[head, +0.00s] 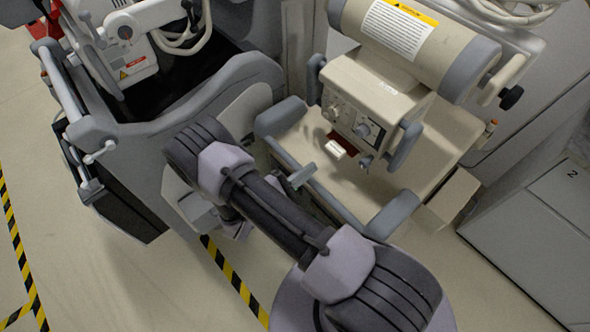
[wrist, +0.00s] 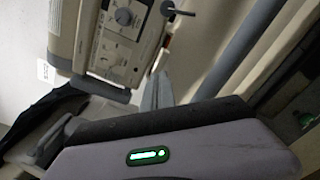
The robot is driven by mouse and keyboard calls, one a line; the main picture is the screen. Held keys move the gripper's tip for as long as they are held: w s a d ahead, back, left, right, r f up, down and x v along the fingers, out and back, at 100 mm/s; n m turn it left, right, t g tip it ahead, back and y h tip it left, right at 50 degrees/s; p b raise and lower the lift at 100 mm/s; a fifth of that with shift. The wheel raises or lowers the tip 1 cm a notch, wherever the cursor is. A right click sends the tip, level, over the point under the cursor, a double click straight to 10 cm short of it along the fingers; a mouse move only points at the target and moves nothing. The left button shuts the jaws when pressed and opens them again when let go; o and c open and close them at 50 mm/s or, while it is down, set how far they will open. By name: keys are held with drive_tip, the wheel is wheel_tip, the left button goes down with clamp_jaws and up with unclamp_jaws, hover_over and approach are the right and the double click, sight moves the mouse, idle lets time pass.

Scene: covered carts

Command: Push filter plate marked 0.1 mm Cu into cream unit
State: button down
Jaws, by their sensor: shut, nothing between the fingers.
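The cream unit (head: 362,105) hangs under a cream cylinder on the right cart in the head view. Its front face with knobs also shows in the wrist view (wrist: 118,45). A reddish-brown plate (head: 321,143) with a pale tab (head: 336,149) sticks out from the unit's lower edge, probably the filter plate. In the wrist view a small white tag (wrist: 45,72) with dark, unreadable marks sits beside the unit's edge. My gripper (head: 301,177) is shut and empty, in front of and below the unit, apart from the tab. Its grey fingers also show in the wrist view (wrist: 156,92).
The right cart's grey rail (head: 318,188) runs close beneath my gripper. A grey knob arm (head: 405,145) stands at the unit's right side. Another grey cart (head: 215,90) stands at left. A numbered cabinet (head: 545,215) is at right. Striped tape marks the floor.

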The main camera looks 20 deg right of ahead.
sight(331, 153)
drive_tip(key=x, duration=0.6)
drive_tip(key=shift+x, duration=0.85)
idle(0.6)
